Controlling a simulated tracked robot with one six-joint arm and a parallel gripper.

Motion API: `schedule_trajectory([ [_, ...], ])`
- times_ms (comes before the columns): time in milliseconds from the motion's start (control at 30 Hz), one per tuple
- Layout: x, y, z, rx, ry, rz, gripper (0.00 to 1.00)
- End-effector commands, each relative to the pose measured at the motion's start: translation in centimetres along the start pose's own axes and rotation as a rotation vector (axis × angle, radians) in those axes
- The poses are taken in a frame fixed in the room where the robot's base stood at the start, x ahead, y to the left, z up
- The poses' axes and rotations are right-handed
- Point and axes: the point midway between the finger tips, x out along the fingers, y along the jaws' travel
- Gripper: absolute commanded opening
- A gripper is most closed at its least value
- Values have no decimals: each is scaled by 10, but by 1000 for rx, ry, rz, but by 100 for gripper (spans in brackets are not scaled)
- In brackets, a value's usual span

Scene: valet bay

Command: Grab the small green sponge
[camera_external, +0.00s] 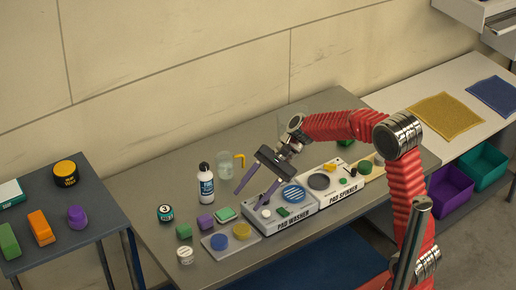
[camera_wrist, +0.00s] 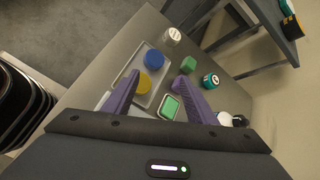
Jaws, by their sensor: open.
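A small green block (camera_external: 183,231), possibly the sponge, sits on the grey table left of a purple block (camera_external: 205,222). The green block also shows in the wrist view (camera_wrist: 189,64), beyond the fingertips. A flat green pad in a pale-rimmed holder (camera_external: 224,213) lies nearby; it also shows in the wrist view (camera_wrist: 169,107), between the fingers. Which green piece is the sponge, I cannot tell for sure. My gripper (camera_external: 247,200) has purple fingers, spread and empty, above the table right of these pieces. The fingers also show in the wrist view (camera_wrist: 160,77).
A white bottle (camera_external: 206,185) and a clear cup (camera_external: 225,166) stand behind. The pad washer (camera_external: 281,237) is beside my gripper. A dark-lidded jar (camera_external: 165,212) is near the green block.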

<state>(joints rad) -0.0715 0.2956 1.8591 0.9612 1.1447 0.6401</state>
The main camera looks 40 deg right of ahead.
Motion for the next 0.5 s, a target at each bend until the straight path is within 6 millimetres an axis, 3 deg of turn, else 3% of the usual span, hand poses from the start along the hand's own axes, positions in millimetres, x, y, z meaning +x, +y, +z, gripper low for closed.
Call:
schedule_trajectory([
  [500, 83, -66, -46, 411, -265, -66, 52],
])
